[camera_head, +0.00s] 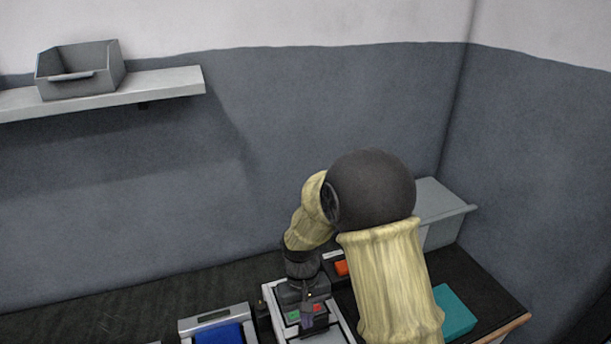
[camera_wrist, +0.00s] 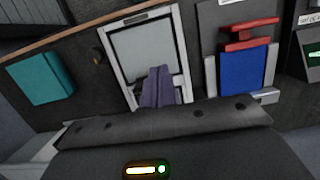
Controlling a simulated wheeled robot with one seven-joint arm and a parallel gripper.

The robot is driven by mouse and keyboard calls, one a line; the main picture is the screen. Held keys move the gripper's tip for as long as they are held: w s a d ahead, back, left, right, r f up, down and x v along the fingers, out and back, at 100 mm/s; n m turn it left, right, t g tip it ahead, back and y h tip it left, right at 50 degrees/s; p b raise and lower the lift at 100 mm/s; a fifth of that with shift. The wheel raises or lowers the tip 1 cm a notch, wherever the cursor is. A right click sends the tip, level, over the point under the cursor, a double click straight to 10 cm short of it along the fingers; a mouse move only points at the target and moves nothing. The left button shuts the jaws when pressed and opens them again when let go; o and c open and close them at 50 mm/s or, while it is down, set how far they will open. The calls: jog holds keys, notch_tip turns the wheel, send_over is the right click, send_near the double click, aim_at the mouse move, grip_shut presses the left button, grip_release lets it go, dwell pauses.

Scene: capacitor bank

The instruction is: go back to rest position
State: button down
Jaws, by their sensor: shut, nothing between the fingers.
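My gripper (camera_head: 307,320) points down over a light grey framed unit (camera_head: 271,296) on the dark bench. Green and red patches show beside the fingers in the head view. In the wrist view my gripper (camera_wrist: 157,72) is shut, with its purple-grey fingers together and empty. The fingers overlap the lower part of the framed unit (camera_wrist: 141,48). I cannot tell whether they touch it. My arm bends down from the right in the head view and hides part of the bench.
A blue block (camera_head: 218,334) in a grey frame stands left of the framed unit; in the wrist view a red handle (camera_wrist: 249,35) sits above the blue block. A teal box (camera_head: 455,312) lies right of my arm. A grey bin (camera_head: 440,232) stands behind. A wall shelf (camera_head: 165,86) holds another bin (camera_head: 80,78).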

jog(key=s+d+r+m+t, duration=0.2)
jog(key=s+d+r, duration=0.1)
jog(key=d, duration=0.4)
jog(key=s+d+r+m+t, duration=0.1)
jog(key=s+d+r+t, duration=0.1)
jog(key=s+d+r, duration=0.2)
jog(key=d+r, duration=0.2)
jog(key=d, duration=0.2)
jog(key=shift+s+r+m+t+y, duration=0.2)
jog(key=shift+s+m+t+y, duration=0.1)
jog(key=shift+m+t+y, duration=0.1)
